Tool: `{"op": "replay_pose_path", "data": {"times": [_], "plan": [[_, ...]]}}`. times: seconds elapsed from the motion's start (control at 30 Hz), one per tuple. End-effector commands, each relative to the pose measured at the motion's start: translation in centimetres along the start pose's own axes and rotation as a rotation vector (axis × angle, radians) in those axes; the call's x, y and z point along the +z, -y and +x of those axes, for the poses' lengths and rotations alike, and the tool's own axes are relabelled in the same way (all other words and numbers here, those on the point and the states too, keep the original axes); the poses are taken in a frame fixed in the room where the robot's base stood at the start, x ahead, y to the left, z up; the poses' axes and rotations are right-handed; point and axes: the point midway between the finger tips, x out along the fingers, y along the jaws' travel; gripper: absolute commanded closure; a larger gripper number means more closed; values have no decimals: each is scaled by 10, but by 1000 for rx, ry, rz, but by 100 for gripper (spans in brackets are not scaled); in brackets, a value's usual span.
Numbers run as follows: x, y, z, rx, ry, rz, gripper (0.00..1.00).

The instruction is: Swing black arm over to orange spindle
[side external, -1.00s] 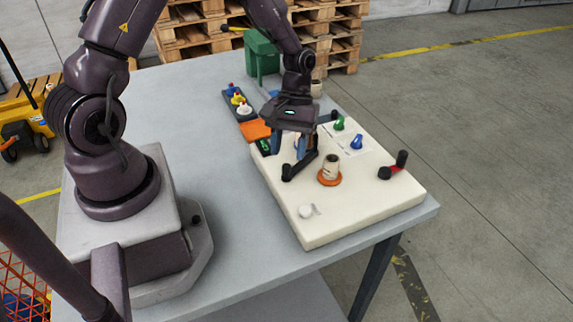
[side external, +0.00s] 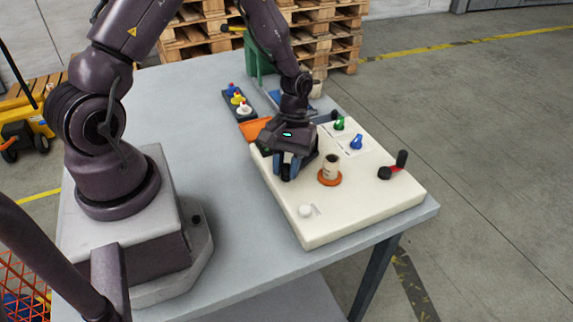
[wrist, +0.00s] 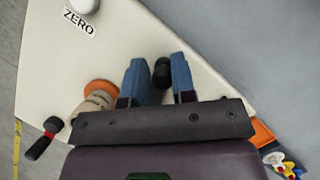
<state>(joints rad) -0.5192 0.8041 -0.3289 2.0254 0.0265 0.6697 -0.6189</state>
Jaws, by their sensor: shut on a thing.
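The black arm (side external: 286,176) is on the cream panel, mostly hidden under my gripper (side external: 289,170) in the side view. In the wrist view, its round black end (wrist: 161,70) sits between the two blue fingers of my gripper (wrist: 158,64), which is shut on it. The orange spindle (side external: 323,180) stands to the right of my gripper in the side view, with a pale roll (side external: 331,163) on it. In the wrist view the orange spindle (wrist: 101,86) is left of the fingers, apart from the black end and partly covered by the roll.
The cream panel (side external: 350,205) also carries a white knob (side external: 305,211), green (side external: 339,123) and blue (side external: 356,142) knobs, and a red crank with a black handle (side external: 397,167). A tray of coloured pieces (side external: 238,103) lies behind left. The panel front is mostly clear.

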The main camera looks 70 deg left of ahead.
Motion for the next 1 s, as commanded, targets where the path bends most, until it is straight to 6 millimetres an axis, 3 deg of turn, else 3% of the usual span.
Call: {"op": "replay_pose_path", "data": {"times": [0.37, 1.0], "plan": [[-4, 8, -2, -54, -2, 118, 99], [-26, 30, -11, -266, -3, 627, 99]]}}
